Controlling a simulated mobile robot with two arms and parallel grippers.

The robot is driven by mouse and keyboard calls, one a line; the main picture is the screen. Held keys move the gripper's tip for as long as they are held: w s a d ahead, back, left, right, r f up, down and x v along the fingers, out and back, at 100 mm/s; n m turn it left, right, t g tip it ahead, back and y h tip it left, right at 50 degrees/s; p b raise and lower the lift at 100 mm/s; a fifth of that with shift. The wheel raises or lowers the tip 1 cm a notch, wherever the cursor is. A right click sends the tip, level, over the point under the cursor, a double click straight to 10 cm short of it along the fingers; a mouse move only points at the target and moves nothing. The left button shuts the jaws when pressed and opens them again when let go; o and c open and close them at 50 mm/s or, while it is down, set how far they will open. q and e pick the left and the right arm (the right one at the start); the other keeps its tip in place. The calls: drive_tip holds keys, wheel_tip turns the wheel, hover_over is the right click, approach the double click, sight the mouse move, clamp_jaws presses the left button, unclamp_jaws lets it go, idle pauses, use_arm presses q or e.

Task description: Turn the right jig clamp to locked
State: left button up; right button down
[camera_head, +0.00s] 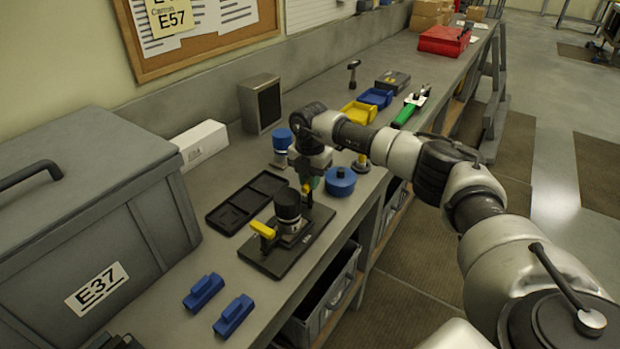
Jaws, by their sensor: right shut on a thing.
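A black jig plate (265,264) lies on the bench near its front edge, with a dark cylindrical turret (288,210) standing on it. A yellow clamp handle (262,229) is on the left side of the turret. The right jig clamp (305,189), also yellow, is at the far right side of the turret. My right gripper (308,180) points down at the right clamp and is shut on it. The fingers and the turret hide part of this clamp, so its exact angle is hard to tell. My left gripper is not in view.
A black tray (236,214) lies behind the plate. A blue round container (340,184) stands close to the right of my gripper. Two blue blocks (233,315) lie at the front left. A large grey case (85,215) fills the left.

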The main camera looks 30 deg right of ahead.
drive_tip(key=n+b, duration=0.1)
drive_tip(key=n, duration=0.3)
drive_tip(key=n+b, duration=0.1)
drive_tip(key=n, duration=0.3)
drive_tip(key=shift+n, duration=0.3)
drive_tip(key=n+b, duration=0.1)
drive_tip(key=n, duration=0.3)
drive_tip(key=shift+r, duration=0.1)
drive_tip(key=shift+n+b, duration=0.5)
drive_tip(key=shift+n, duration=1.6)
drive_tip(key=c, duration=1)
unclamp_jaws()
drive_tip(key=shift+c, duration=0.2)
wheel_tip(320, 180, up, 11)
drive_tip(key=b, duration=0.2)
